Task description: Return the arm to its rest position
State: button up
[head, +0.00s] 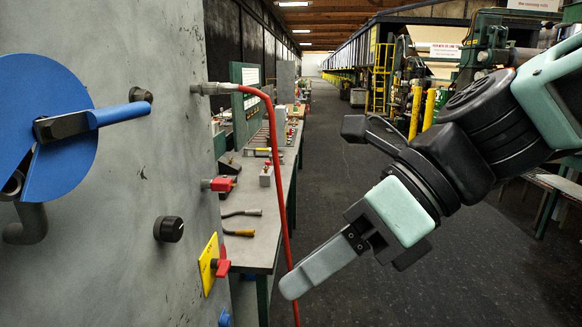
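My arm (480,120) reaches in from the right edge of the head view, in black and pale green. My gripper (296,284) hangs at its end, tilted down to the left. It is in front of the aisle, to the right of the grey panel. One long grey finger shows from the side; the other finger is hidden or lined up behind it, so its opening cannot be judged. I see nothing held at the visible fingertip. In the picture the fingertip overlaps the red hose (273,150); I cannot tell if they touch.
The grey panel (130,240) fills the left, with a blue disc and handle (120,113), a black knob (168,229) and a red switch on a yellow plate (210,264). Behind it stands a workbench (262,250) with tools. The dark aisle floor (450,270) is open; machinery stands at right.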

jog(key=s+d+f+n+h+b, duration=0.1)
jog(key=d+f+n+h+b, duration=0.1)
jog(key=f+n, duration=0.5)
jog(key=s+d+f+n+h+b, duration=0.2)
jog(key=d+f+n+h, duration=0.2)
jog(key=n, duration=1)
jog(key=s+d+f+n+t+h+b, duration=0.1)
jog(key=d+f+n+h+b, duration=0.1)
jog(key=d+f+n, duration=0.4)
jog(key=shift+s+f+n+h, duration=0.25)
jog(key=shift+f+n+h, duration=0.45)
jog(key=shift+f+n, duration=1.75)
jog(key=shift+f+m, duration=0.2)
jog(key=shift+m, duration=0.05)
